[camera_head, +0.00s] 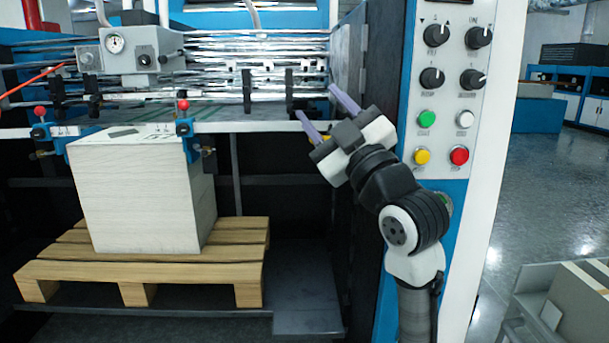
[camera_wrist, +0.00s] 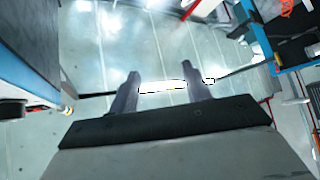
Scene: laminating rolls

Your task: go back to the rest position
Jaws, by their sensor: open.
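My gripper (camera_head: 321,113) is raised in front of the right part of the machine in the head view, left of the control panel (camera_head: 446,95). Its two purple-grey fingers are spread apart, with nothing between them. In the wrist view the same gripper (camera_wrist: 168,90) shows both fingers apart, with floor and bright light strips behind them. My gripper touches nothing that I can see.
A white paper stack (camera_head: 135,200) stands on a wooden pallet (camera_head: 140,277) at left. The panel carries knobs and green, white, yellow and red buttons. Metal rollers (camera_head: 250,85) run across the machine. Open floor (camera_head: 560,170) lies at right; a grey box (camera_head: 570,300) stands lower right.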

